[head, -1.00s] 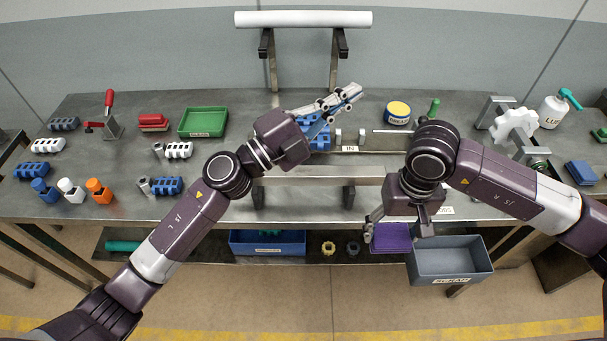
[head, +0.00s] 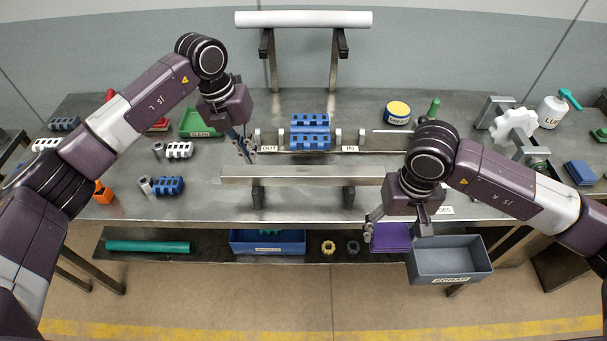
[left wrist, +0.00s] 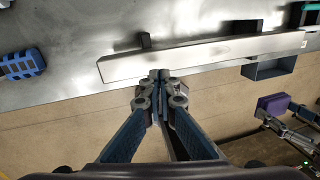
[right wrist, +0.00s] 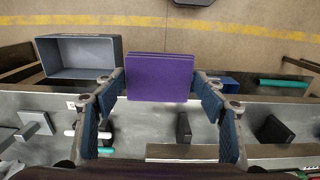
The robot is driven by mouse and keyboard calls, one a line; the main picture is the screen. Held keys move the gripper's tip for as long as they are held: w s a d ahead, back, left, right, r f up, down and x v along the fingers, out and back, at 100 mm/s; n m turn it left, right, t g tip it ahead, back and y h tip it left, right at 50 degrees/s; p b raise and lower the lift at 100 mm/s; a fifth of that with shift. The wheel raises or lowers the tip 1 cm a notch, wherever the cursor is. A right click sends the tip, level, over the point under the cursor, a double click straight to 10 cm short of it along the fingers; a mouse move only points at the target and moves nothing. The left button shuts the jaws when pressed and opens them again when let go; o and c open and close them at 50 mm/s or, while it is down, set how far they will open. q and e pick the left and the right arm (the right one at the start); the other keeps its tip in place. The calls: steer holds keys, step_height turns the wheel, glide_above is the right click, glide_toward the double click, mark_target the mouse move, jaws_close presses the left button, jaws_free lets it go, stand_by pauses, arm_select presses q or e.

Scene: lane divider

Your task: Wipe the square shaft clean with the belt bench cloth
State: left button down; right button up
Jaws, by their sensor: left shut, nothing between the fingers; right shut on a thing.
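The square shaft, a long pale grey bar (head: 300,173), lies level along the bench front on black supports. It also shows in the left wrist view (left wrist: 205,56). The purple folded cloth (head: 390,240) is gripped by my right gripper (head: 398,228), in front of the bench and below the shaft's right end. The right wrist view shows the cloth (right wrist: 160,78) between the fingers. My left gripper (head: 243,150) is shut and empty, pointing down near the shaft's left end, behind it in the head view. In the left wrist view its fingertips (left wrist: 158,76) meet just below the bar.
Blue chain links (head: 310,132) stand behind the shaft between the OUT and IN labels. A grey scrap bin (head: 450,262) is beside the cloth. A blue bin (head: 267,243) sits on the lower shelf. White and blue links (head: 170,186) lie left of the shaft.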

arm_select(q)
steer(key=r+y, duration=0.2)
glide_above(230, 171)
steer(key=shift+d+f+n, duration=0.2)
steer(key=shift+d+n, duration=0.05)
steer(key=shift+n, duration=0.15)
steer(key=shift+a, duration=0.2)
arm_select(e)
steer(key=shift+f, duration=0.1)
arm_select(q)
steer(key=shift+f+b, duration=1.4)
steer(key=shift+f, duration=1.05)
arm_select(e)
steer(key=shift+f, duration=1.3)
arm_select(q)
steer(key=shift+f+b, duration=0.55)
steer(key=shift+f, duration=0.2)
arm_select(e)
steer(key=shift+f, duration=0.6)
arm_select(q)
steer(key=shift+r, duration=0.15)
arm_select(e)
steer(key=shift+r, duration=0.15)
arm_select(q)
steer(key=shift+r+p, duration=1.7)
steer(key=shift+r, duration=1.25)
arm_select(e)
steer(key=shift+r, duration=1.55)
arm_select(q)
step_height(230, 171, up, 12)
